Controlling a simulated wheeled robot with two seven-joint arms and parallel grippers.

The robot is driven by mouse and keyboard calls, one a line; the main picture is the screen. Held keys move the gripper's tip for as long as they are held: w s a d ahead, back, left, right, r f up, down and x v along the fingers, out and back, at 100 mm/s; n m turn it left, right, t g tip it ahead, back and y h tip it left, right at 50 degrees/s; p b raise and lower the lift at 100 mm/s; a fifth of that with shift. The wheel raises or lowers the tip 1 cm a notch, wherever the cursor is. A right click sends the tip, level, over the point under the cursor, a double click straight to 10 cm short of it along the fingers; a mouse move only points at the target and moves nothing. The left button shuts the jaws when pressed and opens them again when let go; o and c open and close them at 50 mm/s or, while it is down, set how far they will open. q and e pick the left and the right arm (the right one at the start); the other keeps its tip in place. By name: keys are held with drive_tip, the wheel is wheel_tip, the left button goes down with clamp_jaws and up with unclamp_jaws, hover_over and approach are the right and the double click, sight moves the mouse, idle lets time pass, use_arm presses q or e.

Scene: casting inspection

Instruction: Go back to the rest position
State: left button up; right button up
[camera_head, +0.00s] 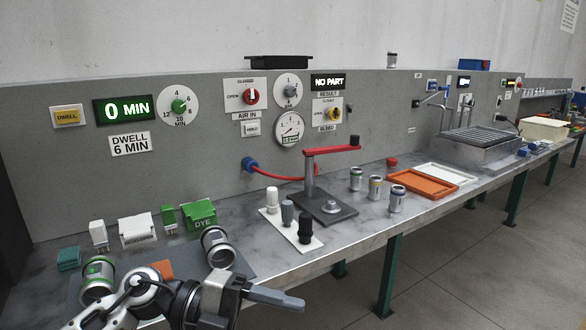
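One arm of mine comes in from the lower left, and I take it for the left. Its gripper (290,299) is at the bottom of the view with its grey fingers pointing right, over the near edge of the bench. The fingers overlap in this view, so their gap is hidden; I see no object at their tips. My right gripper is not in view. A silver cylinder (218,246) stands tilted-looking on a dark mat behind the gripper. A green-banded cylinder (97,279) stands left of it, partly behind my arm.
The bench (270,262) runs to the far right. Floor to the right is clear.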

use_arm(q)
drive_tip(key=s+a+f+n+t+y, duration=0.1)
drive_tip(key=a+f+n+t+y, duration=0.55)
drive_tip(key=n, duration=0.75)
drive_tip(key=a+f+n+t+y, duration=0.35)
drive_tip(key=f+n+t, duration=0.45)
drive_tip(key=n+t, duration=0.5)
drive_tip(key=s+a+f+n+g+y, duration=0.1)
drive_tip(key=s+f+n+g, duration=0.3)
drive_tip(key=s+f, duration=0.5)
drive_tip(key=g+y, duration=0.1)
drive_tip(key=g, duration=0.1)
drive_tip(key=shift+s+a+f+n+g+y, duration=0.15)
drive_tip(key=shift+a+f+n+g+y, duration=0.15)
drive_tip(key=shift+a+f+g, duration=0.1)
